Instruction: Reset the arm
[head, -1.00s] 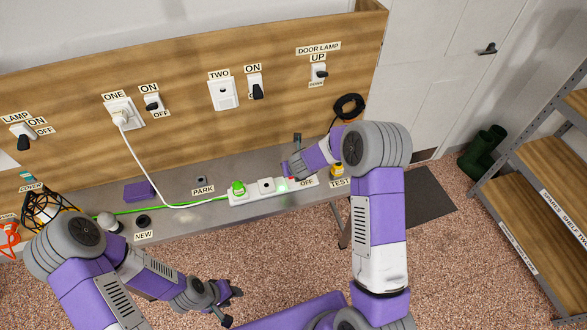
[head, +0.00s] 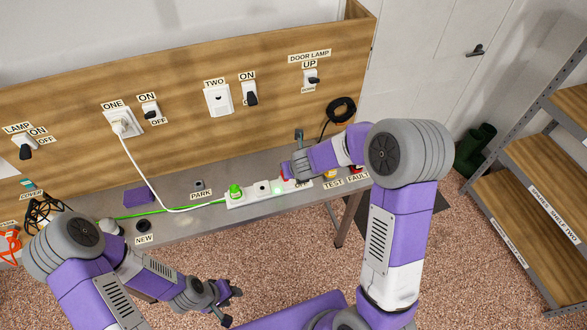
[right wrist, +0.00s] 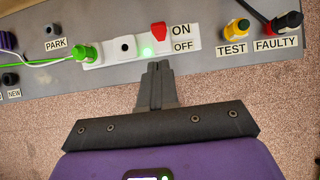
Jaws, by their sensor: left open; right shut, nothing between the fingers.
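My right gripper (right wrist: 157,85) is shut and empty. In the right wrist view its tips are just in front of the power strip (right wrist: 185,40), below the red switch (right wrist: 158,30) and the lit green light; I cannot tell whether they touch the strip. In the head view my right arm reaches over the right part of the bench, and its hand hides the end of the strip (head: 247,199). My left gripper (head: 231,306) is open and empty, low in the head view, in front of the bench and over the speckled floor.
A green plug (head: 235,191) sits in the strip's left socket. Yellow TEST (right wrist: 236,30) and black-and-red FAULTY (right wrist: 287,24) plugs stand to the right. The wooden backboard (head: 180,90) carries sockets and switches. Shelves (head: 545,175) stand at the far right.

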